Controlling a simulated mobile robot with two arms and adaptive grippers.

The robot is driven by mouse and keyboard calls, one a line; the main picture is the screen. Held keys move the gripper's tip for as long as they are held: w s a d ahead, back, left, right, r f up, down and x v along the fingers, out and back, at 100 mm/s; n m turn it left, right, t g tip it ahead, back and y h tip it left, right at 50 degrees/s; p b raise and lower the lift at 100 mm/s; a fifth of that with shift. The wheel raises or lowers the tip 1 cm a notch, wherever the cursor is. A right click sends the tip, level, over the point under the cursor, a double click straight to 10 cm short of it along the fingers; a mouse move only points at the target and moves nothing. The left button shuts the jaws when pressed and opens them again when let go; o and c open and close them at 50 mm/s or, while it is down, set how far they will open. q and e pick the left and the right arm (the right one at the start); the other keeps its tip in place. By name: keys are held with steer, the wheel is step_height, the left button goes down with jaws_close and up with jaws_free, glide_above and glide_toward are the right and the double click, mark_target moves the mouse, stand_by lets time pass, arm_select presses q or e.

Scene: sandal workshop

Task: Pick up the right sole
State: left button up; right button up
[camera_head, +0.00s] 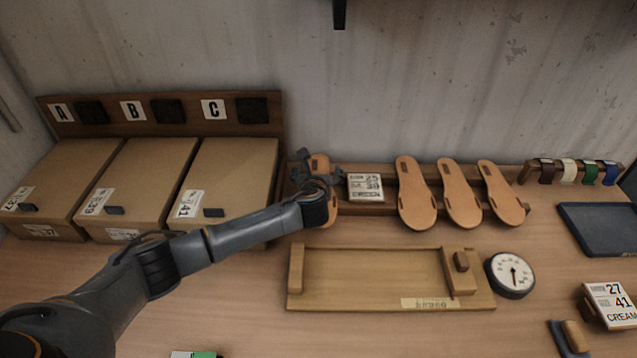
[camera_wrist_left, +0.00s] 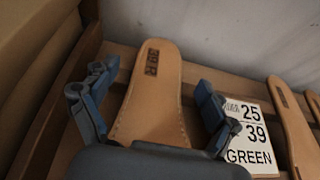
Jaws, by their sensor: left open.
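A tan sole (camera_head: 319,162) leans upright on the wooden rack, left of the white card. In the left wrist view this sole (camera_wrist_left: 153,95) has a dark stamp near its top that seems to end in R. My left gripper (camera_head: 317,172) is open, with one finger on each side of the sole; contact is not clear. The gripper and forearm hide much of the sole in the head view. Three more soles (camera_head: 416,195), (camera_head: 459,195), (camera_head: 500,195) lean on the rack to the right. My right gripper is not in view.
A card (camera_wrist_left: 248,135) reading 25, 39, GREEN stands close right of the gripper. Cardboard boxes (camera_head: 229,160) stand to the left. A wooden jig (camera_head: 372,278) and a round dial (camera_head: 510,274) lie in front. Coloured straps (camera_head: 568,172) hang at right.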

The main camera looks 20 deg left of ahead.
arm_select(q)
steer(key=shift+x, duration=1.4)
steer(key=c, duration=1.3)
steer(key=shift+r, duration=0.1)
steer(key=shift+c, duration=0.2)
